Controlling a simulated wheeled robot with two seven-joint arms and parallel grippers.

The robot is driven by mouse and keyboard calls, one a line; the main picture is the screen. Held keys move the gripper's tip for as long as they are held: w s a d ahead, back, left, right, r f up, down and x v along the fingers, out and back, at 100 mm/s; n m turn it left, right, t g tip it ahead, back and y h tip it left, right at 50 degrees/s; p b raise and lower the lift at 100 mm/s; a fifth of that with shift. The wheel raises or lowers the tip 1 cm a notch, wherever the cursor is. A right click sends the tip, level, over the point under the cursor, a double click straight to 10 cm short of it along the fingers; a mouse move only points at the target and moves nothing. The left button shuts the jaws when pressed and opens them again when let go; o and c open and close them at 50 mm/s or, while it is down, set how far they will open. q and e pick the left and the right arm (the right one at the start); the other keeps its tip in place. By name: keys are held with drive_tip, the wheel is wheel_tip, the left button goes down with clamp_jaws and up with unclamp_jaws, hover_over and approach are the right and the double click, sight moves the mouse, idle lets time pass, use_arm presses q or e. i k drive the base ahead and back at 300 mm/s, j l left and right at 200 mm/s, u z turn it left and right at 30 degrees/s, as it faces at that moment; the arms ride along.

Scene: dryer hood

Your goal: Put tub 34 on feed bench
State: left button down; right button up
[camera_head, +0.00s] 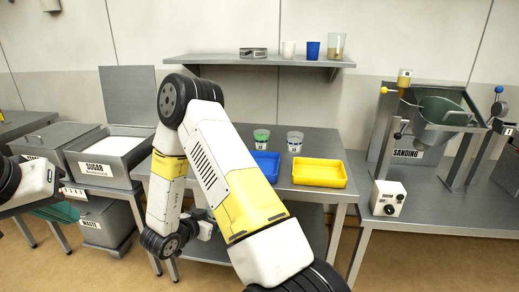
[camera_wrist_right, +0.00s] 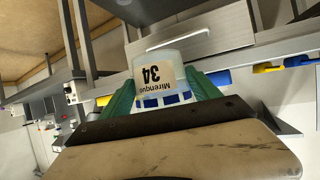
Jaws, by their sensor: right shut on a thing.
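In the head view my right arm reaches up across the middle and folds down in front of the centre bench; I cannot make out the tub there. My left gripper (camera_head: 48,183) is at the left edge, apart from the bins; its fingers are unclear. No bench has a readable feed label; the centre steel bench (camera_head: 325,140) and the bench at right (camera_head: 425,238) both show.
Blue (camera_head: 266,165) and yellow (camera_head: 320,173) trays and two cups (camera_head: 262,138) stand on the centre bench. A shelf (camera_head: 260,60) with several containers hangs behind. A sugar bin (camera_head: 112,150) is left; a sanding machine (camera_head: 436,115) and control box (camera_head: 388,198) are right.

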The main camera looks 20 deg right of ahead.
sight(327, 154)
drive_tip(key=k+l, duration=0.15)
drive_tip(key=l, duration=0.2)
drive_tip(key=k+l, duration=0.15)
drive_tip(key=l, duration=0.2)
drive_tip(key=k+l, duration=0.15)
drive_tip(key=l, duration=0.25)
drive_tip(key=k+l, duration=0.15)
drive_tip(key=l, duration=0.2)
drive_tip(key=k+l, duration=0.2)
drive_tip(key=l, duration=0.15)
